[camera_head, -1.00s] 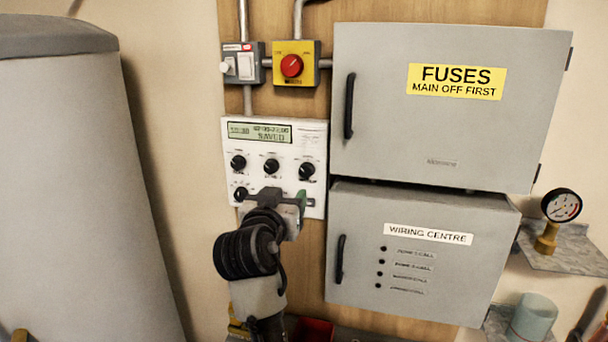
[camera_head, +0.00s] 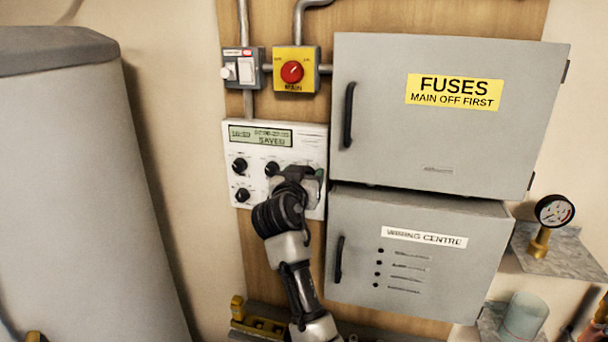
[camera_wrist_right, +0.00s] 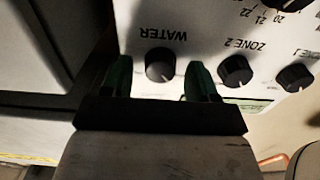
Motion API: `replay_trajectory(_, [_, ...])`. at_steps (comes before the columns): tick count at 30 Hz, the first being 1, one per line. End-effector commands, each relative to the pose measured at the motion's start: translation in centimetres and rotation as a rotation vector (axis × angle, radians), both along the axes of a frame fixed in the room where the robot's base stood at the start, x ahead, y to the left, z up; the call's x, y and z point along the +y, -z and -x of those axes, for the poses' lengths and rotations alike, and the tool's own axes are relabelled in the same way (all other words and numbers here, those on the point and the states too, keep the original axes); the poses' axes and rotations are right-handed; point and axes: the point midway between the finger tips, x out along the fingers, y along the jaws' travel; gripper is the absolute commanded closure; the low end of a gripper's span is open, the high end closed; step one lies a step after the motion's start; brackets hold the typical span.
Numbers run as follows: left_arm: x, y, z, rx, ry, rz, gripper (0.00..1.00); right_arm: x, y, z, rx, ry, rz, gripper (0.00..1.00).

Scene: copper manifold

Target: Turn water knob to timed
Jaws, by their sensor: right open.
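The white control panel (camera_head: 232,178) hangs on the wooden board, with black knobs and a display (camera_head: 260,136) reading "SAVED". The water knob (camera_wrist_right: 160,66), under the label "WATER", shows in the right wrist view between my two green fingertips. My right gripper (camera_wrist_right: 160,80) is open, one finger on each side of the knob, with visible gaps. In the head view my right gripper (camera_head: 304,176) covers the panel's right part and hides the water knob. I cannot read the knob's setting. My left gripper is not in view.
Left of the water knob are more knobs (camera_head: 239,164). The grey fuse box (camera_head: 385,120) and wiring centre box (camera_head: 400,215) stand close at right. A red main switch (camera_head: 292,71) is above. A grey tank (camera_head: 85,190) fills the left.

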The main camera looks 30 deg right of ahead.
Motion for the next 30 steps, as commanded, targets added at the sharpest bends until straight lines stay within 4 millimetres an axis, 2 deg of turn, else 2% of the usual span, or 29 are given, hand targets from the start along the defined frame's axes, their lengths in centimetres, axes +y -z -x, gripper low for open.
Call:
replay_trajectory(3, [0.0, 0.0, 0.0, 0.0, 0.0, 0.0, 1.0, 0.0, 0.0, 0.0, 0.0, 0.0, 0.0, 0.41])
replay_trajectory(4, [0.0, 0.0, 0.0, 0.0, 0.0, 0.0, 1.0, 0.0, 0.0, 0.0, 0.0, 0.0, 0.0, 0.44])
replay_trajectory(13, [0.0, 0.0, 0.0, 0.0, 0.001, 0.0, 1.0, 0.1, 0.0, 0.0, 0.001, 0.0, 0.0, 0.89])
replay_trajectory(22, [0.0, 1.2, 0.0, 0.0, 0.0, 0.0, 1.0, 0.1, 0.4, 0.0, -0.033, -0.001, -0.029, 0.89])
replay_trajectory(30, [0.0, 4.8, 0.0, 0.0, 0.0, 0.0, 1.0, 0.1, 0.7, 0.0, -0.162, -0.002, -0.14, 0.89])
